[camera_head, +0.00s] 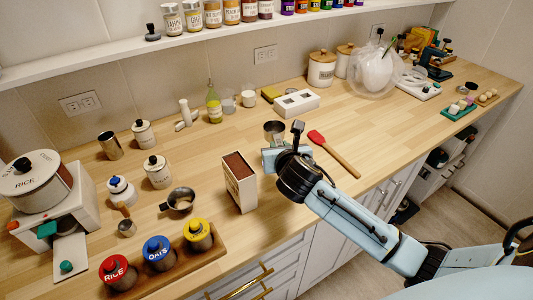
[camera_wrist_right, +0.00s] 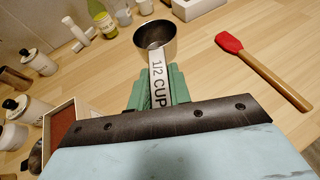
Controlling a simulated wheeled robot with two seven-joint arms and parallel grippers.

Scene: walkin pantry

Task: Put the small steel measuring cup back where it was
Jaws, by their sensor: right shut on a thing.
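A steel measuring cup (camera_head: 274,131) with a white handle label reading "1/2 CUP" is in my right gripper (camera_head: 272,157). In the right wrist view the cup (camera_wrist_right: 155,40) opens upward, and the green fingers (camera_wrist_right: 158,92) are shut on its handle. The cup is over the counter behind the box; I cannot tell whether it touches the wood. A steel pan-like cup (camera_head: 180,201) with a dark handle stands at the left, and a smaller steel cup (camera_head: 127,228) with a wooden handle stands left of it. My left gripper is not in view.
An open-topped box (camera_head: 240,183) stands left of my right gripper. A red spatula (camera_head: 334,154) lies to its right. A wooden rack (camera_head: 208,251) holds canisters with red, blue and yellow lids at the front left. The wood between the pan-like cup and the back jars is largely clear.

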